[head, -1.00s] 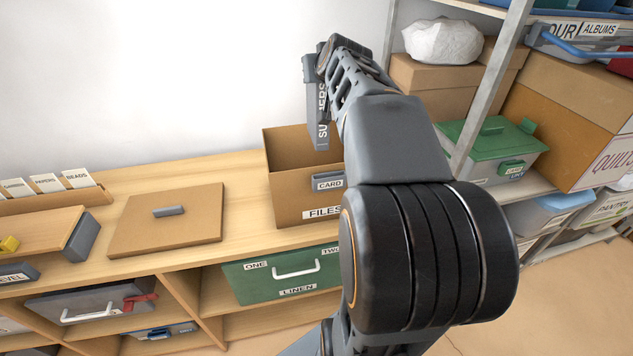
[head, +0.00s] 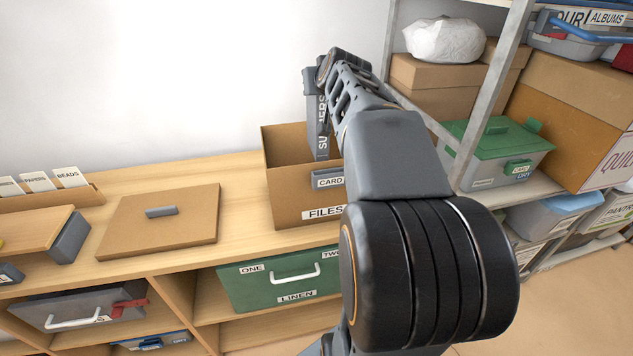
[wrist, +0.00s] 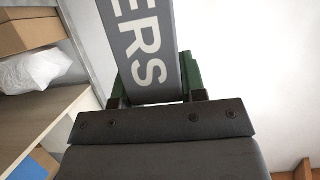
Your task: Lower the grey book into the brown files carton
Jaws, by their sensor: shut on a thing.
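The grey book (head: 316,112), with white letters on its spine, hangs upright from my gripper (head: 322,75) in the head view. Its lower end is at the open top of the brown files carton (head: 295,206), in front of the back wall; I cannot tell how far inside it reaches. The carton stands on the wooden bench, with a FILES label and a CARD holder on its front. In the wrist view the grey book (wrist: 148,45) sits between the green finger pads of my gripper (wrist: 155,85), which is shut on it. My arm hides the carton's right side.
A flat brown lid (head: 160,220) with a grey handle lies on the bench left of the carton. A card tray (head: 60,197) is farther left. A metal shelf post (head: 490,90) and a green-lidded box (head: 490,150) stand at the right.

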